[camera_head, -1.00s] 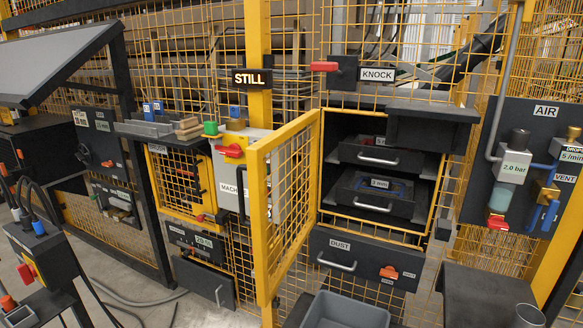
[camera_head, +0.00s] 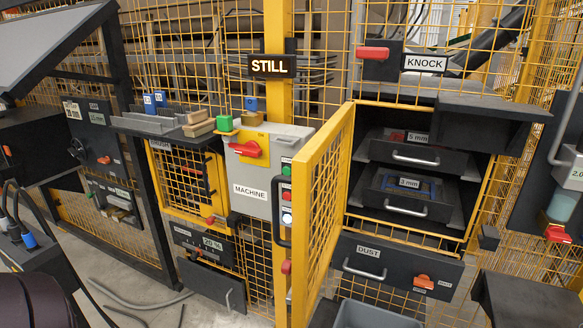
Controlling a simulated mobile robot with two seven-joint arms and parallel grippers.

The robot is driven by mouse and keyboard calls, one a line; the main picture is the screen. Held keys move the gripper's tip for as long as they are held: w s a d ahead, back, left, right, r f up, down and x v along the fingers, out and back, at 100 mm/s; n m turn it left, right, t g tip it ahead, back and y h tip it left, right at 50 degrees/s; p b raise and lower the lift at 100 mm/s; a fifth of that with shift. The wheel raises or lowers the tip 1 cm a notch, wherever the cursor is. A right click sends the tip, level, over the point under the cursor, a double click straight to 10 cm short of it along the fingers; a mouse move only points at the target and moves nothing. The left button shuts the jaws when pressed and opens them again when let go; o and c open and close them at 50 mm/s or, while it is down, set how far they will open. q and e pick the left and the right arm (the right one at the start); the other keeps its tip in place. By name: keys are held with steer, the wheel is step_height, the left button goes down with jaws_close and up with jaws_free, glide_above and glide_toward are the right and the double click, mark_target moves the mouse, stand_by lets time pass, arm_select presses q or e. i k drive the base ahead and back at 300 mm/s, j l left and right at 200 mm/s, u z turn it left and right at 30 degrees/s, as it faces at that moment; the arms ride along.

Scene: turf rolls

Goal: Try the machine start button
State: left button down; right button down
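The grey machine box (camera_head: 262,174) labelled MACHINE hangs on the yellow mesh fence, left of the open yellow mesh door (camera_head: 318,215). A column of buttons runs down its right side: a green button (camera_head: 286,169), a red button (camera_head: 286,195) and a pale, lit-looking button (camera_head: 287,218). No legible text shows which is the start button. A red rotary handle (camera_head: 250,149) sits on a yellow plate at the box's top. Neither gripper is in view; a dark rounded part at the lower left may be my arm.
The open door stands out towards me, close beside the buttons, with a dark handle on its left edge. Behind it are drawers marked 5 mm and 3 mm and a DUST drawer (camera_head: 398,270). A grey bin (camera_head: 375,315) stands below. A shelf (camera_head: 150,124) holds small blocks.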

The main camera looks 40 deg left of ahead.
mark_target(287, 170)
steer(key=j+z, duration=0.2)
steer(key=j, duration=1.6)
